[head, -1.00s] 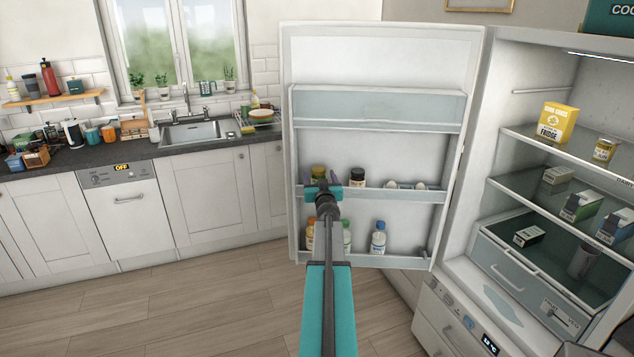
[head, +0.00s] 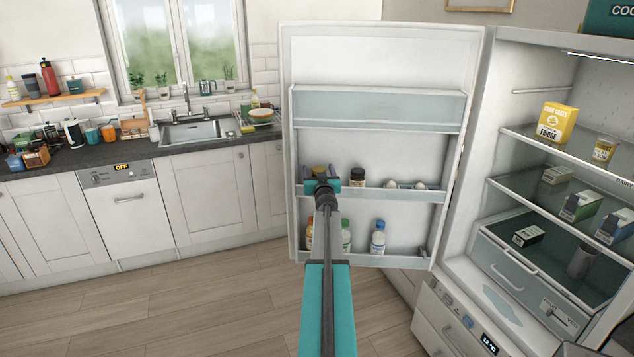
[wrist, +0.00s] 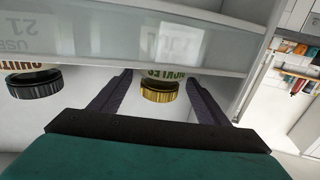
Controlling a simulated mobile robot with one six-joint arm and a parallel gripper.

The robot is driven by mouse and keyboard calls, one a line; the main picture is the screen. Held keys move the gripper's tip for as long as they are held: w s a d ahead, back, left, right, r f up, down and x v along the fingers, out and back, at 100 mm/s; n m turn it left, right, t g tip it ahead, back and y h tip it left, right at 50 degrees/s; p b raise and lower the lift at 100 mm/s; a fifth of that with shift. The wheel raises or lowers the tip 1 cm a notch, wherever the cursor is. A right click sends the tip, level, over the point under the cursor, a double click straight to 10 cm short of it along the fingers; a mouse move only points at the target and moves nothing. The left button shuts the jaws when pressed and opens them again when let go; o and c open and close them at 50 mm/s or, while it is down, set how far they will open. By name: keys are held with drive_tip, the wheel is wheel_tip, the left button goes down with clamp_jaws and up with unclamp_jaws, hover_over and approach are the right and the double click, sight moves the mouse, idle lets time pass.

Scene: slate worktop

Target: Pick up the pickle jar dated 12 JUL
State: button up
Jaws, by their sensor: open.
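A jar with a gold lid stands in the middle door shelf of the open fridge; its lid (wrist: 160,92) and part of its upside-down label show in the wrist view. In the head view this jar (head: 319,169) is mostly hidden by my gripper (head: 321,180). My gripper also shows in the wrist view (wrist: 160,78), open, with one dark finger on each side of the gold-lidded jar. Contact is not clear. A dark-lidded jar (wrist: 35,82) stands beside it, labelled like chutney, and shows in the head view (head: 358,176). I cannot read a 12 JUL date.
The shelf's translucent front rail (wrist: 150,40) runs close to the jars. Eggs (head: 420,186) sit farther right on that shelf. Bottles (head: 378,238) stand on the shelf below. The fridge interior (head: 560,150) is open to the right, and the floor (head: 180,310) is clear.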

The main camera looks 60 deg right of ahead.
drive_tip(key=c, duration=1.4)
drive_tip(key=shift+r, duration=0.15)
drive_tip(key=shift+s+a+r, duration=0.1)
drive_tip(key=shift+a+r, duration=0.1)
drive_tip(key=shift+r, duration=0.2)
wheel_tip(320, 180, up, 6)
drive_tip(key=p, duration=0.4)
drive_tip(key=shift+r+p, duration=0.15)
drive_tip(key=shift+p, duration=0.2)
drive_tip(key=w+a+b+v, duration=0.1)
drive_tip(key=w+a+v, duration=0.1)
drive_tip(key=v, duration=1.7)
drive_tip(key=shift+w+a, duration=0.3)
drive_tip(key=shift+w, duration=0.2)
